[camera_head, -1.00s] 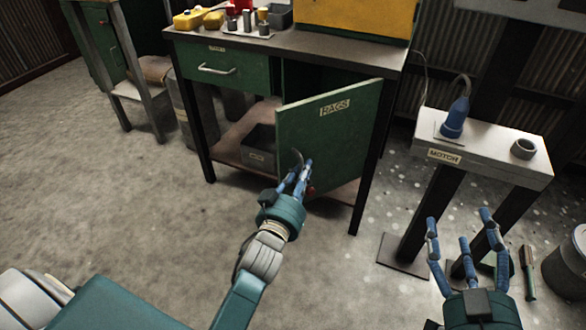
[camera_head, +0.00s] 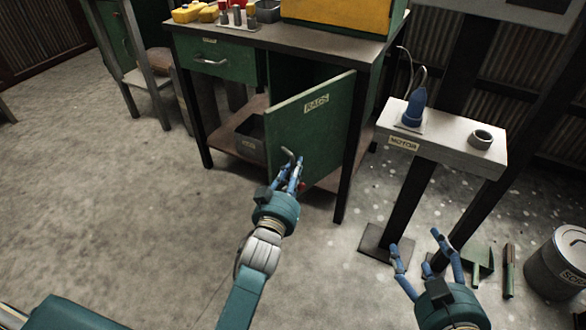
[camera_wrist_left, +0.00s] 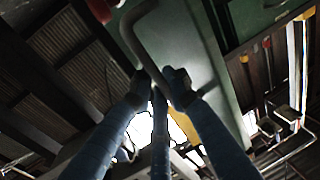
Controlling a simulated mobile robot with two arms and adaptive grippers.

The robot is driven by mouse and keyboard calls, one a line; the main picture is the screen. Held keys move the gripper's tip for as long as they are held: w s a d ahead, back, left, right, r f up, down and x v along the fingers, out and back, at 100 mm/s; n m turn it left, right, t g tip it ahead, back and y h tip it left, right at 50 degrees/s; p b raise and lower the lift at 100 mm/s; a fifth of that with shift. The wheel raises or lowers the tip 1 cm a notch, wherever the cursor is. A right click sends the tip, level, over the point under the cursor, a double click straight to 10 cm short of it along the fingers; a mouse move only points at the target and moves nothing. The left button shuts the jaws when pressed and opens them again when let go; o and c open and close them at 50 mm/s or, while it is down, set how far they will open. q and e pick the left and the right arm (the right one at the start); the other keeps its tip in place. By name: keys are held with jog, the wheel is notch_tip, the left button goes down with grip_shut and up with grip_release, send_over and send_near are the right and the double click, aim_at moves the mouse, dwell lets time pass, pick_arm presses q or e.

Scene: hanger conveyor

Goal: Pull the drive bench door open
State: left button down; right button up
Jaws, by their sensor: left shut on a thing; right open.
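The green drive bench door (camera_head: 312,125), labelled RAGS, stands partly open, swung out from the bench (camera_head: 280,45). Its handle (camera_head: 288,154) is a bent bar near the door's left edge. My left gripper (camera_head: 291,172) is shut on this handle. In the left wrist view the handle (camera_wrist_left: 143,35) runs down between the blue fingers (camera_wrist_left: 158,85), with the green door panel (camera_wrist_left: 185,60) behind it. My right gripper (camera_head: 420,255) is open and empty, in front of the motor stand at the lower right.
The motor stand (camera_head: 460,150) holds a blue part (camera_head: 414,108) and a grey ring (camera_head: 481,139). A dustpan (camera_head: 478,262), a brush (camera_head: 509,270) and a bin (camera_head: 560,262) are on the floor at right. A dark box (camera_head: 250,140) sits on the bench's lower shelf. Floor left of my left arm is clear.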

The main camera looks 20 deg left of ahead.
pick_arm(q)
jog(key=shift+f, duration=0.1)
jog(key=c, duration=1.8)
grip_release()
jog(key=shift+o, duration=0.2)
jog(key=s, duration=0.7)
jog(key=shift+s, duration=0.3)
jog(key=shift+c, duration=0.3)
